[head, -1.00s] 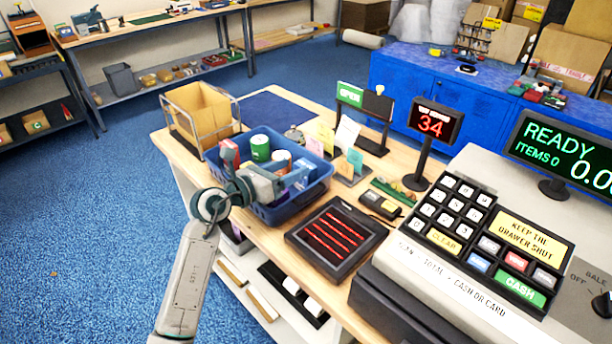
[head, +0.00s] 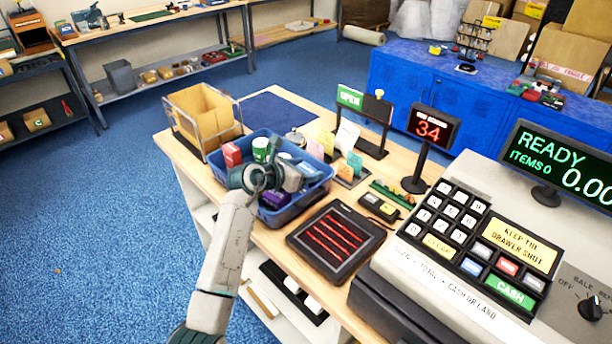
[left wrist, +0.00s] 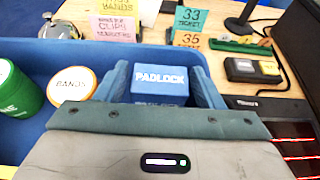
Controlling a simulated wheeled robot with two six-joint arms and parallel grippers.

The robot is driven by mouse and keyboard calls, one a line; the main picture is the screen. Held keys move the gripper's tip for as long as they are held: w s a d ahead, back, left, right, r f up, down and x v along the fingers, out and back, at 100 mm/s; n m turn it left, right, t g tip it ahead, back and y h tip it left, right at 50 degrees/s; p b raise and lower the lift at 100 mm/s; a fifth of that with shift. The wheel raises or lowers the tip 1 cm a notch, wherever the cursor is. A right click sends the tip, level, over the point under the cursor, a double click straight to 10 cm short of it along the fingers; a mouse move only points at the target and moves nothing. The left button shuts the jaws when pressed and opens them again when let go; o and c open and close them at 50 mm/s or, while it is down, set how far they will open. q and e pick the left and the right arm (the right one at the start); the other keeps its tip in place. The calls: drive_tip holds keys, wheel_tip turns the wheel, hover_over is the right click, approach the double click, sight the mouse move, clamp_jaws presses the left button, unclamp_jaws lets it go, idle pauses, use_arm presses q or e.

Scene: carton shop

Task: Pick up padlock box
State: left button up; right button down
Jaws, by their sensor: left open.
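The padlock box (left wrist: 161,85) is a blue box with "PADLOCK" in white on it. In the left wrist view it sits in the blue bin (left wrist: 40,50), between the two fingers of my left gripper (left wrist: 168,88). The gripper is open, with a finger on each side of the box; I cannot tell whether either touches it. In the head view my left gripper (head: 290,176) is over the blue bin (head: 285,217) and hides part of its contents. My right gripper is not in view.
A wire rack with cardboard (head: 203,115) stands behind the bin. A scanner plate (head: 336,240) and cash register (head: 480,240) lie to the right.

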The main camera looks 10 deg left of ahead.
use_arm(q)
drive_tip(key=shift+x, duration=1.3)
drive_tip(key=c, duration=0.9)
drive_tip(key=shift+r, duration=0.15)
